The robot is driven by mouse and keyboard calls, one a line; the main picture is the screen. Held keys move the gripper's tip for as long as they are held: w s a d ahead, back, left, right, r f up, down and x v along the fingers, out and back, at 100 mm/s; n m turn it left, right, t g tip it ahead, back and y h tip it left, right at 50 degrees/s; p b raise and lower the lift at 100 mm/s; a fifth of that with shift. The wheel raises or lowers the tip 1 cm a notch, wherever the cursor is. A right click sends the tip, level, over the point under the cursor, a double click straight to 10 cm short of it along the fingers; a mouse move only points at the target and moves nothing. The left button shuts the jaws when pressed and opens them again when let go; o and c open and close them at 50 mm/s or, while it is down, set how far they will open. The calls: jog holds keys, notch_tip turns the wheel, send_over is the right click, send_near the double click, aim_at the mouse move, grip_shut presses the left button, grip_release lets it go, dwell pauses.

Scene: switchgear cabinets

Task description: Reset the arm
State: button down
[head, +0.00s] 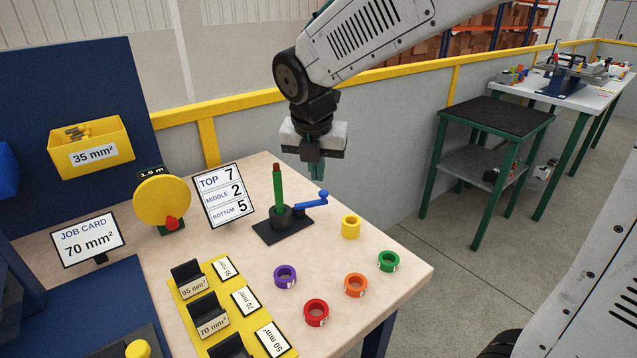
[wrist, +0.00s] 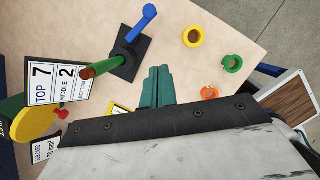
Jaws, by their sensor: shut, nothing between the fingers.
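My gripper (head: 317,171) hangs from the arm at the top middle of the head view, above the far edge of the workbench (head: 405,265). Its green fingers are together with nothing between them, and they also show in the wrist view (wrist: 158,88). No contact with the post or crank is visible.
Yellow (head: 351,227), green (head: 389,261), orange (head: 356,285), purple (head: 285,276) and red (head: 316,313) rings lie on the bench. A number sign (head: 224,195) and yellow disc (head: 162,200) stand left of the post. A green-legged table (head: 495,118) stands beyond the aisle.

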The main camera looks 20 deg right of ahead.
jog(key=s+d+m, duration=0.3)
jog(key=s+m, duration=1)
jog(key=m, duration=0.1)
jog(key=s+d+r+m+g+y, duration=0.1)
jog(key=s+d+m, duration=0.3)
jog(key=s+m, duration=0.8)
jog(key=m, duration=0.3)
jog(key=shift+s+m+y, duration=0.3)
jog(key=shift+s, duration=0.05)
